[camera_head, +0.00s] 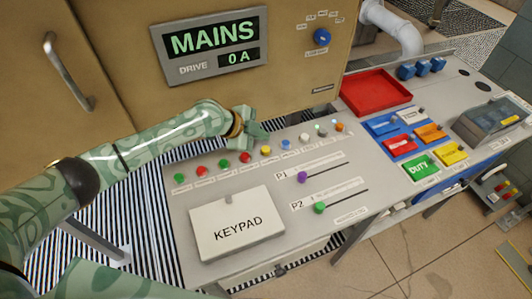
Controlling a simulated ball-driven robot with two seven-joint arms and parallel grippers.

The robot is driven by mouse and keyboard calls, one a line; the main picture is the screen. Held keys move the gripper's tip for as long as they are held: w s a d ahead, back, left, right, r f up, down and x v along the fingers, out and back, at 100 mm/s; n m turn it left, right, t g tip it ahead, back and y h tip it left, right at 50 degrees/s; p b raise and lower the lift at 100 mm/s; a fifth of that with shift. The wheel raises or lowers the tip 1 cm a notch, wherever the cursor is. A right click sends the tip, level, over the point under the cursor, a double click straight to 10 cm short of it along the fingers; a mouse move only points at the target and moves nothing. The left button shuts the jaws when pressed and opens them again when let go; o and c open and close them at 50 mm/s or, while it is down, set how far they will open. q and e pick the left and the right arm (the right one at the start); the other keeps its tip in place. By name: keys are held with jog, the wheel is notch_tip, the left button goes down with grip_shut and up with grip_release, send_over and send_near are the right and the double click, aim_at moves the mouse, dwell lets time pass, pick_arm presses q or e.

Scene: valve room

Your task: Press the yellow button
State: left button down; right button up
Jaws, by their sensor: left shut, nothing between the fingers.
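The yellow button (266,150) is a small round cap in the row of coloured buttons on the grey control panel (255,178). It sits between a red button (245,157) and a blue button (285,145). My left gripper (260,132) is shut and empty, just behind the yellow button as seen from the head. The button's cap is in plain view. I cannot tell the exact height of the fingertips above the panel. My right gripper is not in view.
A white keypad cover (237,224) and two sliders, purple (302,177) and green (319,208), are in front of the buttons. A tan cabinet with a MAINS display (212,45) rises behind. A red tray (376,92) and coloured cards stand to the right.

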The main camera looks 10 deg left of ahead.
aim_at(262, 150)
pick_arm(q)
notch_tip(262, 150, down, 2)
jog(key=shift+f+b, duration=0.2)
jog(key=shift+b, duration=0.4)
dwell(0.5)
dwell(1.0)
jog(key=shift+f, duration=0.35)
jog(key=shift+f+b, duration=0.5)
jog(key=shift+b, duration=0.15)
dwell(0.4)
jog(key=shift+r, duration=0.1)
jog(key=shift+r+p, duration=0.65)
jog(key=shift+r, duration=0.15)
